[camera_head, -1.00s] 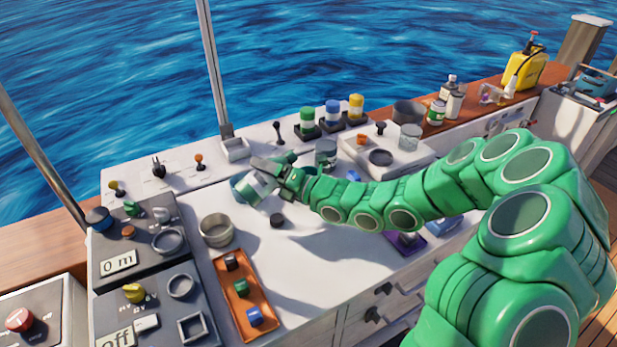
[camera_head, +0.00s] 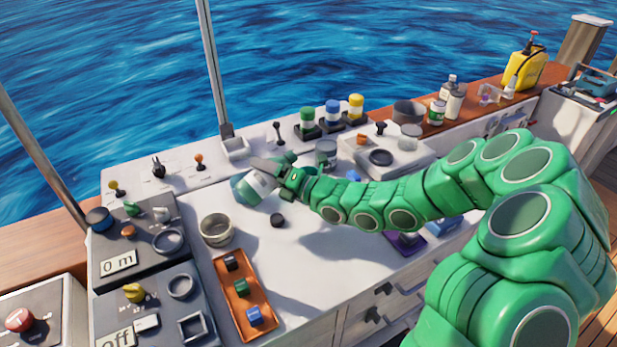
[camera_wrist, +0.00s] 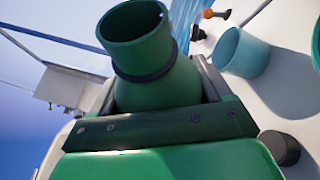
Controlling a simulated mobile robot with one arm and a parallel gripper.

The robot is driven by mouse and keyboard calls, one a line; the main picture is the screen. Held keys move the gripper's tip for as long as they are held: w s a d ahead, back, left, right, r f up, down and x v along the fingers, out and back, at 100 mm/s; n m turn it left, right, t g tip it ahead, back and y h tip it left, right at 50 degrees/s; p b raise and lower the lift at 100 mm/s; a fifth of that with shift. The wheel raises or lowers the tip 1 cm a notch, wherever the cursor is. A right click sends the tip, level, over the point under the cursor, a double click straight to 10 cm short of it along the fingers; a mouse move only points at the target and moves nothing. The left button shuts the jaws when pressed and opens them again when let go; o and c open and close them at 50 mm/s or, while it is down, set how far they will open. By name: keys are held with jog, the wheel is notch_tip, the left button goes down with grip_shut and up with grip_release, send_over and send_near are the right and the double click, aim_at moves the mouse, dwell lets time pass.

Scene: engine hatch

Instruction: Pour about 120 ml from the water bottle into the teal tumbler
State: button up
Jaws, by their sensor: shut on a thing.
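My gripper (camera_head: 284,176) is shut on the water bottle (camera_head: 259,184), which has a pale label in the head view and is held tilted above the counter. In the wrist view its green neck (camera_wrist: 140,45) is open, with a dark ring around it. The teal tumbler (camera_wrist: 241,52) stands on the white counter, to the right of the bottle mouth in the wrist view and apart from it in the picture. I see no stream, and the water level inside cannot be seen.
A small dark cap or knob (camera_head: 277,220) lies on the counter near the bottle. A grey jar (camera_head: 326,153) stands behind my arm. The counter's front middle is clear.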

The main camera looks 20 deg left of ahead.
dwell(0.8)
jog(key=shift+d+r+n, duration=0.1)
jog(key=shift+n, duration=0.2)
jog(key=shift+w+d+f+n+h, duration=0.15)
jog(key=shift+w+f+n+h, duration=0.15)
jog(key=shift+n+h, duration=0.3)
jog(key=shift+w+d+r+n+h, duration=0.2)
jog(key=shift+n+h, duration=0.1)
jog(key=shift+n, duration=0.6)
jog(key=shift+w+f+n+h+b, duration=0.1)
jog(key=shift+f+n+h+b, duration=0.3)
jog(key=shift+n, duration=0.4)
jog(key=shift+s+a+n+h, duration=0.2)
jog(key=shift+s+n+h, duration=0.15)
jog(key=shift+n, duration=0.35)
jog(key=shift+a+f+n+h, duration=0.1)
jog(key=shift+f+n+h, duration=0.35)
jog(key=shift+f+n, duration=0.2)
jog(key=shift+f+n+t+h+b, duration=0.15)
jog(key=shift+n+t+h+b, duration=0.3)
jog(key=shift+n, duration=0.3)
